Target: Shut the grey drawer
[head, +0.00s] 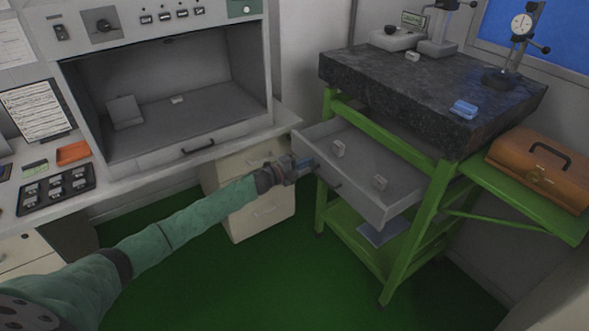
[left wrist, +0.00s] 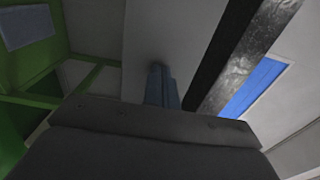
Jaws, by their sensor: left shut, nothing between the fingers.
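The grey drawer (head: 354,204) is pulled out from the green-framed stand under the dark stone slab. My left gripper (head: 312,163) is shut and empty at the left part of the drawer front, beside the handle. In the left wrist view its blue-grey fingers (left wrist: 161,86) are together, close against a plain grey surface that looks like the drawer front; I cannot tell if they touch it. My right gripper is not in view.
A brown toolbox (head: 541,168) sits on the green side shelf. A beige cabinet (head: 262,208) stands left of the drawer under the bench. The green floor in front is clear.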

